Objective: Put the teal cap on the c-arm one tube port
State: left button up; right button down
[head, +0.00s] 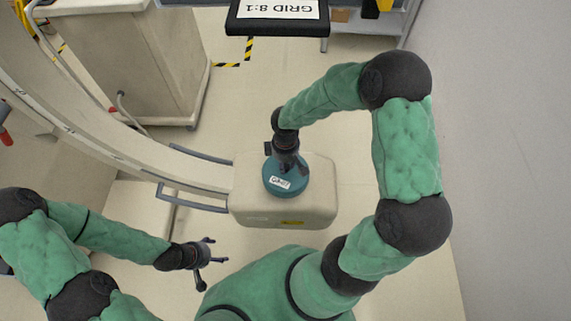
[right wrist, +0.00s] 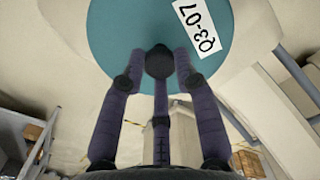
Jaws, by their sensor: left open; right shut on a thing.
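The teal cap (head: 286,181) is a round disc with a white label, at the tube housing of the C-arm (head: 318,190) in the head view. My right gripper (head: 287,158) is above it, shut on its raised middle. In the right wrist view the cap (right wrist: 125,40) fills the top, with the label "Q3-07", and the fingers of my right gripper (right wrist: 158,62) meet at it. The tube port is hidden under the cap; I cannot tell whether the cap touches the housing. My left gripper (head: 212,262) is open and empty, left of the housing and apart from it.
Grey handle bars (head: 195,205) stick out left of the housing. The curved C-arm beam (head: 130,150) runs to the upper left. A beige cabinet (head: 130,65) stands behind it. A black-framed sign (head: 279,12) reading "GRID 8:1" is at the top. Bare floor lies right of the housing.

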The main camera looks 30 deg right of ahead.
jog(key=shift+r, duration=0.1)
jog(key=shift+f, duration=0.2)
jog(key=c, duration=0.9)
grip_release()
jog(key=shift+r, duration=0.1)
notch_tip(320, 180, up, 8)
jog(key=p, duration=0.3)
jog(key=shift+p, duration=0.3)
